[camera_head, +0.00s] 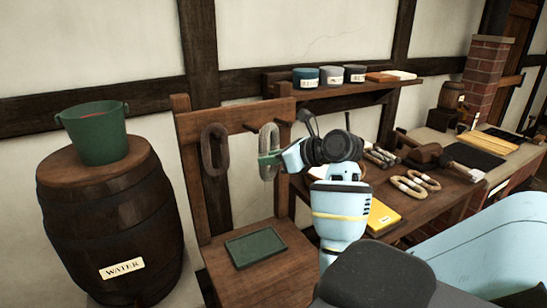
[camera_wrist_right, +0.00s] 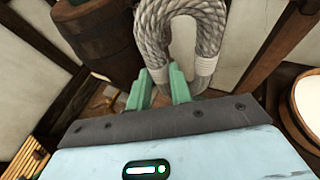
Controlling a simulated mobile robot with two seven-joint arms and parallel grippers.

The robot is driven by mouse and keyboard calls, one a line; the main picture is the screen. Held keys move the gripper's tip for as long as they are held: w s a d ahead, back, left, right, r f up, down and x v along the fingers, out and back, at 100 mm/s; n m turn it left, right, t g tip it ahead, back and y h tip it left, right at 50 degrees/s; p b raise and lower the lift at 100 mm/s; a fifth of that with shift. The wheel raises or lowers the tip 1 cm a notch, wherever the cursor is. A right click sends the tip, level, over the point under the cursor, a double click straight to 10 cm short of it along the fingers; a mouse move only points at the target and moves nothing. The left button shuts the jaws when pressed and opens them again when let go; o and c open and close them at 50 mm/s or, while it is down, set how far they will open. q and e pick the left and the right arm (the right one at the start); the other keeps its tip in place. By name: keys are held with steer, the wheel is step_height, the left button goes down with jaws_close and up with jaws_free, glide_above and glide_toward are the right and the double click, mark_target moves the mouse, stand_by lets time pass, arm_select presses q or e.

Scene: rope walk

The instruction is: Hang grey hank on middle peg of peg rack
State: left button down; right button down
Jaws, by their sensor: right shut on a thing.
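The peg rack (camera_head: 235,116) is a wooden board on two posts against the wall. A dark brown hank (camera_head: 207,160) hangs on its left peg. The grey hank (camera_head: 264,140) is an upright loop at the rack, right beside the middle peg (camera_head: 249,127). I cannot tell whether its loop is over that peg. My right gripper (camera_head: 270,158) has its green fingers shut on one side of the grey hank. In the right wrist view, the fingers (camera_wrist_right: 163,82) close on one leg of the grey hank (camera_wrist_right: 180,22), whose other leg has a pale binding. My left gripper is not in view.
A green tray (camera_head: 256,246) lies on the rack's low seat. A water barrel (camera_head: 110,225) with a green bucket (camera_head: 95,142) stands left. A shelf with tins (camera_head: 305,78) is above right.

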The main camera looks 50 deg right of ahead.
mark_target(273, 142)
steer(key=w+d+f, duration=0.1)
steer(key=w+d, duration=0.2)
steer(key=w, duration=0.8)
steer(key=shift+w+d+f, duration=0.3)
steer(key=shift+f, duration=0.05)
stand_by(1.2)
stand_by(0.6)
steer(key=c, duration=1.2)
jaws_free()
steer(key=shift+v, duration=3.9)
